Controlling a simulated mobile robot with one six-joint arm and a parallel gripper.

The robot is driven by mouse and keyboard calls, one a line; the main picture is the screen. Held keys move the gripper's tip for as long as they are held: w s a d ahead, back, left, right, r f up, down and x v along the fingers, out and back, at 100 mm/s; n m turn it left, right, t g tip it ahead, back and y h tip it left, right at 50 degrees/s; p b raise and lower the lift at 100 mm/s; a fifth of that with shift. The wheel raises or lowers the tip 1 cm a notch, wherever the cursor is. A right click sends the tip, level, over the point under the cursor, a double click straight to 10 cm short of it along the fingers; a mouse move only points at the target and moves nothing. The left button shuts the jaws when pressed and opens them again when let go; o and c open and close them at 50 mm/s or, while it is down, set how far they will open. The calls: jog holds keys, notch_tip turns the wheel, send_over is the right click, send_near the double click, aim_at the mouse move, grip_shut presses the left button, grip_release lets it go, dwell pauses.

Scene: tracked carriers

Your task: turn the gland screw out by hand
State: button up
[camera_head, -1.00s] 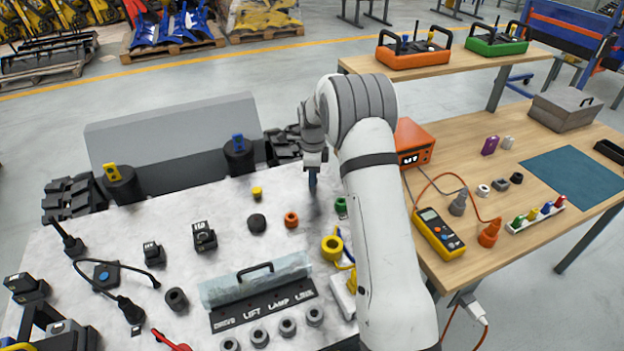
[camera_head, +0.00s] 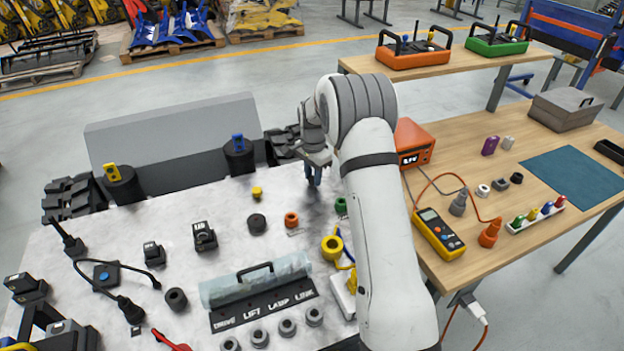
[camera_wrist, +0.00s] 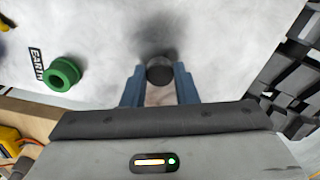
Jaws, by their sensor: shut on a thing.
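In the wrist view, a dark round piece (camera_wrist: 159,69), which looks like the gland screw's head, sits between the tips of my gripper's two blue fingers (camera_wrist: 160,76). The fingers are shut on its sides. In the head view, my gripper (camera_head: 314,180) points down at the far right part of the pale carrier top (camera_head: 210,275). The screw itself is hidden there by the fingers and arm. I cannot tell how far it stands out of the surface.
A green ring (camera_wrist: 62,73) beside an EARTH label lies left in the wrist view. Orange (camera_head: 291,219) and yellow (camera_head: 257,193) fittings stand nearby in the head view. Black track links (camera_wrist: 292,75) border the right. The wooden bench (camera_head: 480,215) stands beyond my arm.

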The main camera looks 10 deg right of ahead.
jog(key=n, duration=0.9)
jog(key=shift+n, duration=0.3)
jog(key=shift+f, duration=0.1)
jog(key=n, duration=0.2)
jog(key=shift+n, duration=0.3)
jog(key=o, duration=0.4)
jog(key=shift+n, duration=0.3)
jog(key=o, duration=0.5)
